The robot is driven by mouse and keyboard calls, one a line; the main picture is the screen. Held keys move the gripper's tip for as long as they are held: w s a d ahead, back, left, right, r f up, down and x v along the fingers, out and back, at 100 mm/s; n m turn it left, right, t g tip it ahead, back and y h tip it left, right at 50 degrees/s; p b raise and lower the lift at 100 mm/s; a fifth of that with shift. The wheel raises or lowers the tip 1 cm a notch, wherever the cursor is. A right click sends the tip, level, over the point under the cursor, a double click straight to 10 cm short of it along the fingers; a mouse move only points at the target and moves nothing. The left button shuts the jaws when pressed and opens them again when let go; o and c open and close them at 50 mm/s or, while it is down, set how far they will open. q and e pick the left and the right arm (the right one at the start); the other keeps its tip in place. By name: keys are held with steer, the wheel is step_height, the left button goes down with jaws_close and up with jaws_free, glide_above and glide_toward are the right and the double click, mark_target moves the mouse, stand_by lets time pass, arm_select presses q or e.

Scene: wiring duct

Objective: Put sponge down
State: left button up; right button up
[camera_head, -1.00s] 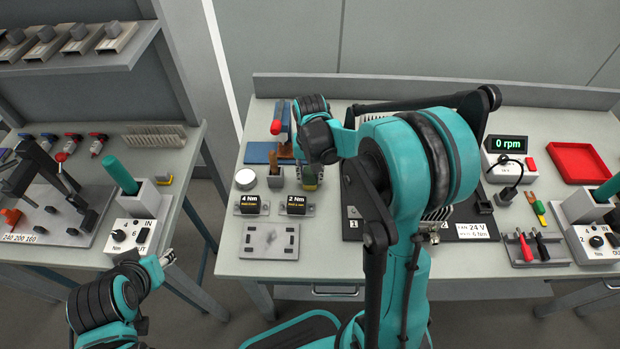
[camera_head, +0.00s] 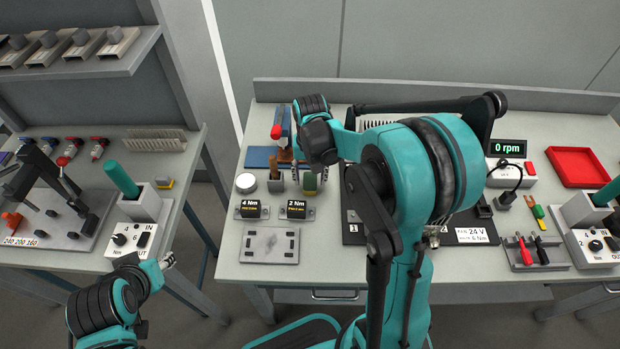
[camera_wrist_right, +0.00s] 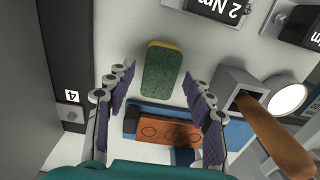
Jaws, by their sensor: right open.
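The sponge (camera_wrist_right: 162,70), green with a yellow edge, appears to rest on the grey table between the open fingers of my right gripper (camera_wrist_right: 158,84). A gap shows on each side of it in the right wrist view. In the head view the sponge (camera_head: 309,183) shows just below my right gripper (camera_head: 308,172), behind the 2 Nm block. My left gripper (camera_head: 167,261) is far off at the lower left, in front of the left bench; its fingers are too small to judge.
A wooden handle (camera_wrist_right: 272,135) in a grey holder and a round white-topped tin (camera_head: 246,183) stand left of the sponge in the head view. The 2 Nm block (camera_head: 296,209) is in front. A blue-and-orange fixture (camera_wrist_right: 165,128) lies behind it.

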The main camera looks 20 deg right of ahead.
mark_target(310, 180)
step_height(310, 180, up, 10)
steer(key=p, duration=0.3)
steer(key=s+a+r+n+t, duration=0.2)
steer(key=s+a+t, duration=0.1)
steer(key=s, duration=0.4)
steer(key=s+a+r+n+t, duration=0.2)
steer(key=s+a+n+t, duration=0.1)
steer(key=s, duration=0.4)
steer(key=shift+s+t, duration=0.15)
steer(key=shift+t, duration=0.45)
steer(key=shift+a, duration=0.1)
